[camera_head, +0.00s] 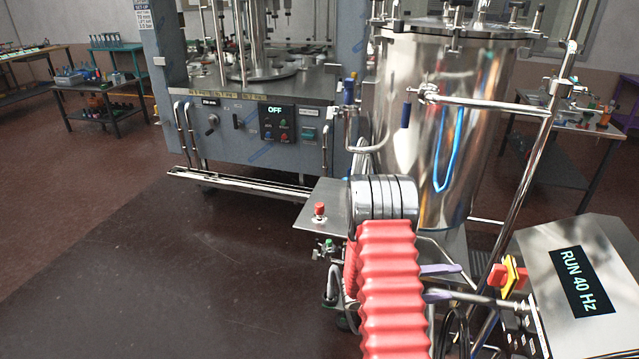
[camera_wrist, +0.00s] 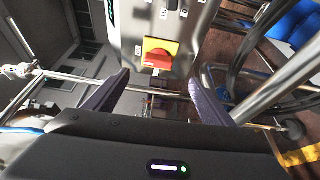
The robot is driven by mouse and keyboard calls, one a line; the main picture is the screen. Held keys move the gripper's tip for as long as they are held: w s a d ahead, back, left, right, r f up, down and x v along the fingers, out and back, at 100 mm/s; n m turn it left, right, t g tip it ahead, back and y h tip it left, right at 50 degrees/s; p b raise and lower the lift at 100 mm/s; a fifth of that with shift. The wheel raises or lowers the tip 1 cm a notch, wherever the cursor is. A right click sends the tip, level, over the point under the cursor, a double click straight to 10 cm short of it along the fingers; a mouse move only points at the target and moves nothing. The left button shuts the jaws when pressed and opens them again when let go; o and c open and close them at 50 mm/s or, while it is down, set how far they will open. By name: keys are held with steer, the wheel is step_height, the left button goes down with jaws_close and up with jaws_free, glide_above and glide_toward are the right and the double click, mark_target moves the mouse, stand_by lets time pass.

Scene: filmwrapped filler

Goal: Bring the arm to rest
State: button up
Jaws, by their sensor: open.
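My gripper (camera_head: 456,282) is at the lower middle right in the head view, with its two purple fingers spread apart. It points toward the red and yellow rotary switch (camera_head: 508,275) on the side of a steel drive box (camera_head: 560,250). The box's display (camera_head: 584,281) reads "RUN 40 Hz". In the wrist view my gripper (camera_wrist: 158,78) is open, and nothing is held between the fingers. The switch (camera_wrist: 160,53) shows just beyond the gap between the fingertips, apart from them. My arm in its red ribbed sleeve rises from the bottom of the head view.
A shiny steel tank (camera_head: 435,130) stands behind my arm, with a pipe frame (camera_head: 530,175) at its right. A filling machine (camera_head: 265,135) with a panel reading "OFF" stands at the back left. A red button (camera_head: 319,209) sits beside my arm. The floor at left is clear.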

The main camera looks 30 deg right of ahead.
steer(key=s+a+f+n+g+y, duration=0.2)
steer(key=s+a+f+y, duration=0.2)
steer(key=s, duration=0.2)
steer(key=s+a+r+y, duration=0.2)
steer(key=s+a+y, duration=0.15)
steer(key=a, duration=0.45)
steer(key=w+a+r+t+y, duration=0.25)
steer(key=a+r, duration=0.25)
steer(key=a, duration=0.3)
steer(key=w+a+r+t+y, duration=0.2)
steer(key=a+r+t, duration=0.15)
steer(key=a, duration=0.45)
steer(key=w+a+r+t+y, duration=0.2)
steer(key=a+r+t+y, duration=0.1)
steer(key=a+r, duration=0.3)
steer(key=s+a+r+n+t+y, duration=0.1)
steer(key=a+r+t, duration=0.4)
steer(key=a+r, duration=0.6)
steer(key=shift+s+a+r+n+t, duration=0.25)
steer(key=shift+s+n+t, duration=0.1)
steer(key=shift+n, duration=0.15)
steer(key=shift+c, duration=0.3)
